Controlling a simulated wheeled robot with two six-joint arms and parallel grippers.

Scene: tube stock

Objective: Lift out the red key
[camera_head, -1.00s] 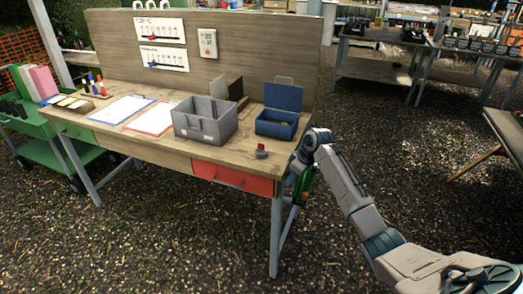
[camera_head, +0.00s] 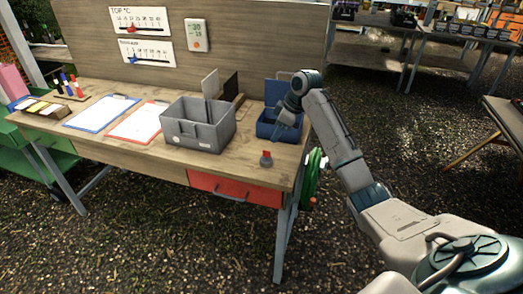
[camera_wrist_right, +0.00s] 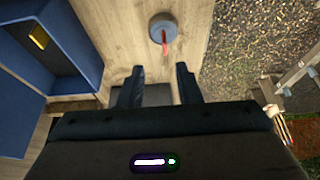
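A red upright piece (camera_head: 266,153), which looks like the red key, stands in a small round grey base (camera_head: 265,161) near the table's front right corner. In the right wrist view the red piece (camera_wrist_right: 165,42) shows on the grey base (camera_wrist_right: 160,22), ahead of the fingers. My right gripper (camera_wrist_right: 158,86) is open, with nothing between its fingers, and apart from the red piece. In the head view the right gripper (camera_head: 287,128) is above the table by the blue box, behind the red piece. My left gripper is not in view.
The open blue box (camera_head: 268,128) stands close to my right gripper; a yellow item (camera_wrist_right: 39,36) lies in it. A grey bin (camera_head: 187,138) stands left of it on the wooden table (camera_head: 240,172). A red drawer (camera_head: 235,190) is below. The tabletop around the grey base is clear.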

